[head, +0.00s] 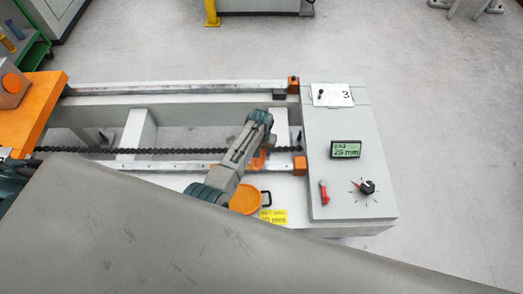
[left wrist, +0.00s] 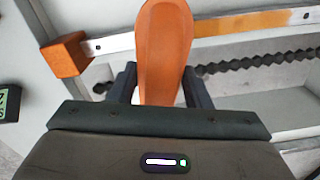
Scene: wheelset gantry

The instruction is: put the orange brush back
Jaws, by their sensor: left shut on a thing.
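The orange brush (left wrist: 163,45) is between the fingers of my left gripper (left wrist: 163,90) in the left wrist view. The gripper is shut on it. Only a smooth, rounded orange part of the brush shows; the rest, including any bristles, is hidden by the gripper. In that view the brush passes in front of a metal rail (left wrist: 225,28). In the head view my left arm reaches over the gantry and hides the fingertips. An orange patch (head: 257,160) shows beside the arm; I cannot tell whether it is the brush. My right gripper is in neither view.
A round orange piece (head: 245,199) lies near a small black handle (head: 266,198) and a yellow label (head: 273,216). The control panel (head: 345,195) stands right of the rails, with a display (head: 345,149), red lever (head: 324,192) and knob (head: 367,187). An orange carriage (head: 40,105) is at left.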

